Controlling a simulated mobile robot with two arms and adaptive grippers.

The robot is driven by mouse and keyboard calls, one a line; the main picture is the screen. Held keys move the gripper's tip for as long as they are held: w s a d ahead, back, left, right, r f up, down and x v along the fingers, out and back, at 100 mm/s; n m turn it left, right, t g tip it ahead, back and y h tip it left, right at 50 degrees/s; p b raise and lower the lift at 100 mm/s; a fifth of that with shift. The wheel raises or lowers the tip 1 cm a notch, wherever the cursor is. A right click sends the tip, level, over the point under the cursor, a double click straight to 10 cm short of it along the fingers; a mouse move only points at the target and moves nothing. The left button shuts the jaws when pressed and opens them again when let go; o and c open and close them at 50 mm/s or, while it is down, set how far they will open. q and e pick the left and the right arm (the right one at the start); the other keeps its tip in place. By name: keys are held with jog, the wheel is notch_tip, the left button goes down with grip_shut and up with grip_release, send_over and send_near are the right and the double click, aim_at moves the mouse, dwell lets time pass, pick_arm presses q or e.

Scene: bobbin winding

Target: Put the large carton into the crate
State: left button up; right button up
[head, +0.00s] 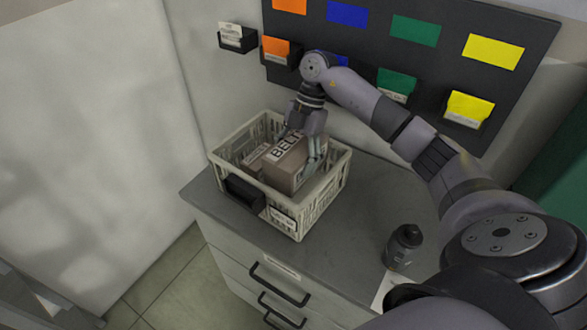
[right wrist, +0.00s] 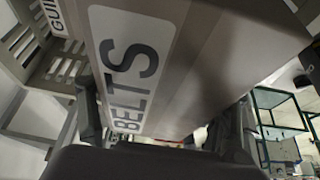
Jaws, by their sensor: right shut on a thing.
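The large carton (head: 287,170) is a brown box with a white "BELTS" label. In the head view it is inside the outline of the cream slatted crate (head: 323,200). I cannot tell whether it rests on the crate floor. My right gripper (head: 302,148) reaches down from above and is shut on the carton, with a finger on either side. In the right wrist view the carton (right wrist: 190,60) fills the space between the fingers, and crate slats show at the left. My left gripper is not in view.
A smaller brown box (head: 257,157) lies in the crate, left of the carton. The crate stands on a grey cabinet top (head: 355,205). A dark bottle (head: 404,245) stands at the right.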

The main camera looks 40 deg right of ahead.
jog(key=shift+f, duration=0.45)
notch_tip(320, 180, down, 4)
jog(key=shift+f+p, duration=0.1)
jog(key=shift+p, duration=0.5)
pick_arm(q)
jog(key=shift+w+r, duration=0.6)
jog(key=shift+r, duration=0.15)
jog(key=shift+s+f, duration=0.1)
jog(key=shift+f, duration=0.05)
pick_arm(e)
jog(key=shift+f, duration=0.25)
jog(key=shift+f+b, duration=0.35)
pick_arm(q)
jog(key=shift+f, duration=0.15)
pick_arm(e)
jog(key=o, duration=1.7)
jog(key=shift+s, duration=0.1)
